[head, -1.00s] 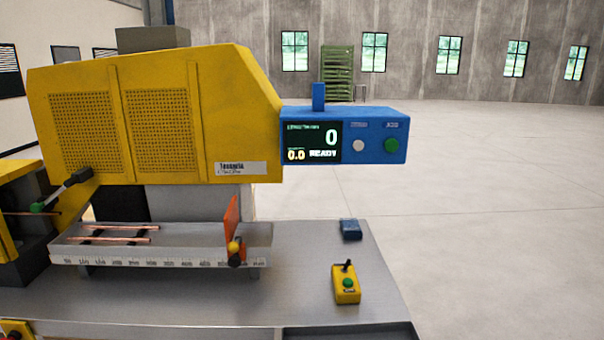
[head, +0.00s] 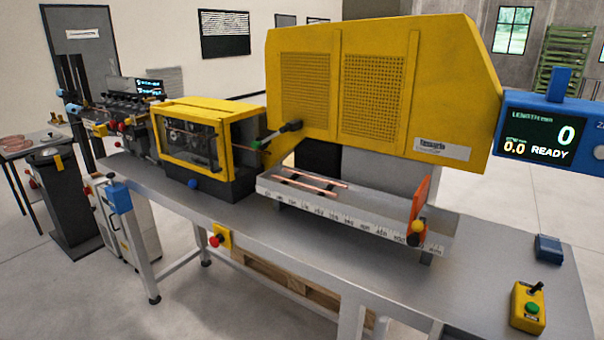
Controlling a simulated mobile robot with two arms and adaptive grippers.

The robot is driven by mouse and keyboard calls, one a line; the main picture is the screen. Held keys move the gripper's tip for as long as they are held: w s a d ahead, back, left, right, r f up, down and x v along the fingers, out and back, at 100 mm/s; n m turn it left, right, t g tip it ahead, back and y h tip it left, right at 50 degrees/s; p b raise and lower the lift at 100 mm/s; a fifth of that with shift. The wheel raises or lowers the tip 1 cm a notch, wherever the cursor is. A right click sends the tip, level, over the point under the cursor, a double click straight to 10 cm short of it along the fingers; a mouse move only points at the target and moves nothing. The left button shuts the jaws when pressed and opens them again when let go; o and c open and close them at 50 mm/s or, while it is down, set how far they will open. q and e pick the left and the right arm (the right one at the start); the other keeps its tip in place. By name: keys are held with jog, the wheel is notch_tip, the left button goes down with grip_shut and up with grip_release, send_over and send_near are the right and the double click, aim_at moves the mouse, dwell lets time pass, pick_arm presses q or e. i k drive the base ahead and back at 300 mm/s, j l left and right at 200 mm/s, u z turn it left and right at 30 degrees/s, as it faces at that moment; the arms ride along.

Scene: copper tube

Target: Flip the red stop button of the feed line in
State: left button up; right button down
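A red stop button (head: 215,240) sits on a yellow plate at the front edge of the grey bench, below the yellow windowed unit. Further left, a small red and yellow fitting (head: 33,184) is on the dark stand; it is too small to tell if it is a button. A red knob (head: 119,126) is on the roller unit at the far left end of the bench. I cannot tell from the picture which of these belongs to the feed line, nor whether the button is pressed in or out. Neither of my grippers is in view.
The bench (head: 350,262) carries the yellow windowed unit (head: 210,145), the large yellow machine (head: 380,50) and a measuring tray with copper tubes (head: 305,186). A yellow control box (head: 528,307) stands at the right. A pallet (head: 275,270) lies beneath. Floor is open in front.

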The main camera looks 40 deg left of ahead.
aim_at(214, 240)
jog(key=k+j+u, duration=0.1)
jog(key=u, duration=1.45)
jog(key=k+j, duration=0.05)
